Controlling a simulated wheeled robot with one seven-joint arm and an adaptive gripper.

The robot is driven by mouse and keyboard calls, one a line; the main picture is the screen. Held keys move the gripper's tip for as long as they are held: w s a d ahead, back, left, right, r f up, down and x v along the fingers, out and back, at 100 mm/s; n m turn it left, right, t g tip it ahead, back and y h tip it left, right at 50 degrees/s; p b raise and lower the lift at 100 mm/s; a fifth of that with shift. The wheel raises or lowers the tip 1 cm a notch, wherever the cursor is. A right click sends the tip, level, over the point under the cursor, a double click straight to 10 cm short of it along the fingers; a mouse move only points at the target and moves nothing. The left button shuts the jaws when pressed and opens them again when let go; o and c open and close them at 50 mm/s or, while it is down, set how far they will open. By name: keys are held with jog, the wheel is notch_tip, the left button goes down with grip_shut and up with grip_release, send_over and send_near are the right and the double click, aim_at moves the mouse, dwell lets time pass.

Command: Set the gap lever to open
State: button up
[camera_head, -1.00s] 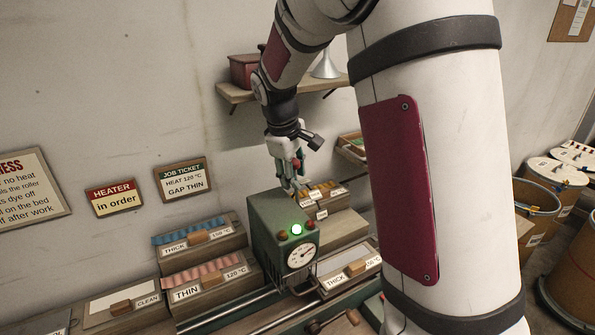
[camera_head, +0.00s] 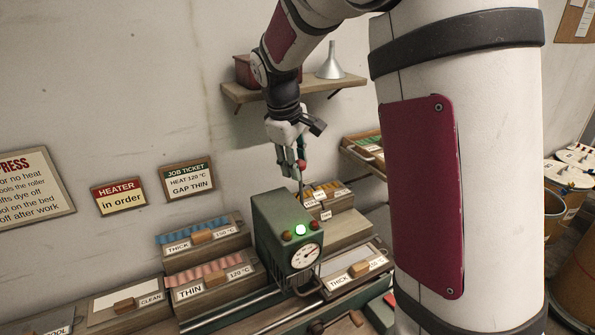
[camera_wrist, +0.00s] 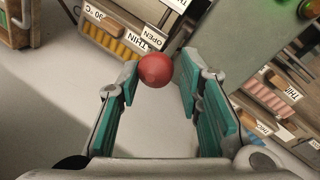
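The gap lever (camera_head: 301,187) is a thin upright rod behind the green heater box, topped by a red knob (camera_head: 302,166). My gripper (camera_head: 297,166) is at the knob. In the wrist view the red knob (camera_wrist: 155,70) sits between the fingertips of my gripper (camera_wrist: 158,72). The teal-padded fingers stand apart, with a narrow gap beside the knob, so the gripper looks open around it. An OPEN label (camera_wrist: 152,37) and a THIN label (camera_wrist: 120,38) show beyond the knob. The rod is hidden behind the knob there, so I cannot tell which label the lever points to.
The green heater box (camera_head: 278,220), with a lit green lamp and dial, stands just in front of the lever. Labelled trays (camera_head: 200,290) lie left of it. A shelf (camera_head: 300,92) with a funnel is on the wall behind. A job ticket (camera_head: 187,179) reads GAP THIN.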

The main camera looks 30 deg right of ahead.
jog(key=v, duration=0.8)
jog(key=shift+r, duration=0.25)
jog(key=shift+a, duration=0.1)
jog(key=shift+s+f, duration=0.1)
jog(key=c, duration=0.4)
jog(key=s+d+f+m+y, duration=0.1)
jog(key=s, duration=0.1)
jog(key=s+f+m+g+y, duration=0.1)
jog(key=s+f, duration=0.1)
jog(key=s+d+f+y, duration=0.1)
jog(key=shift+s+d+f+m+g, duration=0.3)
jog(key=shift+s+d+f+m, duration=0.1)
grip_shut()
jog(key=s+f+m+t+y, duration=0.1)
jog(key=s+f+m+y, duration=0.2)
jog(key=s+m+y, duration=0.25)
jog(key=s+d+r+m+t, duration=0.3)
jog(key=d+m+t, duration=0.6)
jog(key=m+t, duration=0.15)
jog(key=w+r+p+x, duration=0.1)
jog(key=r+x, duration=0.1)
jog(key=x, duration=1.1)
jog(key=shift+a+t+y+p, duration=0.15)
jog(key=shift+t+y+p, duration=0.2)
jog(key=shift+p, duration=0.05)
